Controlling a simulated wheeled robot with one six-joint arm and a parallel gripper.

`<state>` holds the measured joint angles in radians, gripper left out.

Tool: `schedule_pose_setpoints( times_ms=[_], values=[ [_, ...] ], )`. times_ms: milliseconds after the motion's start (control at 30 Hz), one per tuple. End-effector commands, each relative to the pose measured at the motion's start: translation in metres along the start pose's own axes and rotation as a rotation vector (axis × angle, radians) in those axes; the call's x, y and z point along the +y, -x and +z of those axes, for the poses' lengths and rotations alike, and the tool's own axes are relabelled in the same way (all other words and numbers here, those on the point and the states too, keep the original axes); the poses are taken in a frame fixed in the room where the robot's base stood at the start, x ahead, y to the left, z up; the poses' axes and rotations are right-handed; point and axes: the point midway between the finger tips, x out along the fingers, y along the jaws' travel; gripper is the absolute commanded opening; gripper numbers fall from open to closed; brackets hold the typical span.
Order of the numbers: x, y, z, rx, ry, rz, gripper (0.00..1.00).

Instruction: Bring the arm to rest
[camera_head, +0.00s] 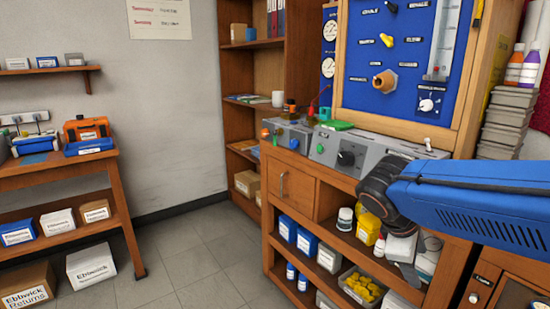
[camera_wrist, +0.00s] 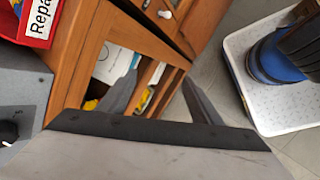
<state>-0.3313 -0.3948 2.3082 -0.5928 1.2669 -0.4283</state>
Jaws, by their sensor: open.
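My arm, with a blue link, reaches in from the right in the head view and bends down at a dark wrist joint. My gripper (camera_head: 410,274) hangs below it, in front of the open shelves of the wooden bench (camera_head: 388,173). In the wrist view my gripper (camera_wrist: 162,80) shows two grey fingers spread apart, with nothing between them. Behind the fingers are the bench's wooden frame (camera_wrist: 92,48) and its shelf openings. Whether a finger touches the bench cannot be told.
A grey console (camera_head: 375,157) lies along the bench top under a blue gauge panel (camera_head: 408,50). A red bin (camera_wrist: 38,22) is at the wrist view's top left.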

Motion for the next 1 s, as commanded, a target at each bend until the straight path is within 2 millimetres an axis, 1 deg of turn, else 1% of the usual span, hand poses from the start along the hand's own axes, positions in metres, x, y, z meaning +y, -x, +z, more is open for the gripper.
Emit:
schedule_pose_setpoints(
  times_ms=[33,200,400,500,600,700,1000],
  values=[
    [-0.011,-0.004,0.01,0.036,-0.081,-0.03,0.59],
    [-0.051,-0.011,0.025,0.164,-0.366,-0.142,0.59],
    [-0.09,-0.011,0.032,0.307,-0.706,-0.264,0.59],
    [-0.103,-0.01,0.032,0.364,-0.848,-0.313,0.59],
    [-0.112,-0.009,0.031,0.406,-0.95,-0.349,0.59],
    [-0.117,-0.008,0.029,0.43,-1.01,-0.371,0.59],
    [-0.118,-0.007,0.029,0.44,-1.035,-0.38,0.59]
  ],
)
